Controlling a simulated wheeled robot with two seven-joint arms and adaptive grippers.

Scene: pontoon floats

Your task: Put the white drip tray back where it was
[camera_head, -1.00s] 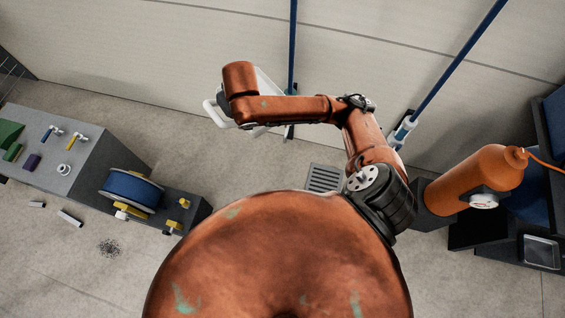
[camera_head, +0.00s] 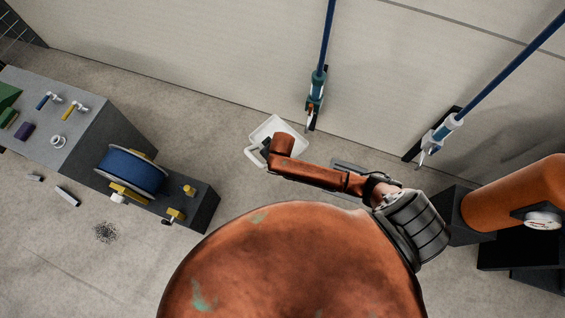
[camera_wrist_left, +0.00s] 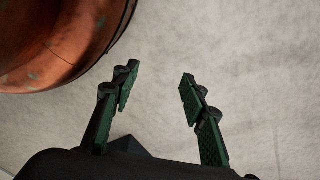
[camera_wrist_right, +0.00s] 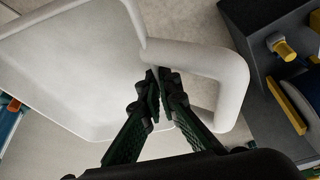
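The white drip tray (camera_head: 268,128) is a shallow tray with a looped handle, low in front of the wall in the head view. It fills the left of the right wrist view (camera_wrist_right: 70,75), its handle (camera_wrist_right: 235,85) looping to the right. My right gripper (camera_wrist_right: 160,82) is nearly closed at the tray's edge by the handle, and looks shut on the tray. In the head view my right forearm hides these fingers and part of the tray. I cannot tell whether the tray touches the floor. My left gripper (camera_wrist_left: 157,85) is open and empty above bare floor.
A floor grate (camera_head: 347,166) lies partly behind my right arm. Blue poles (camera_head: 326,45) stand by the wall. A grey bench with a blue reel (camera_head: 132,172) is at left; an orange cylinder (camera_head: 515,195) is at right. Floor between bench and tray is clear.

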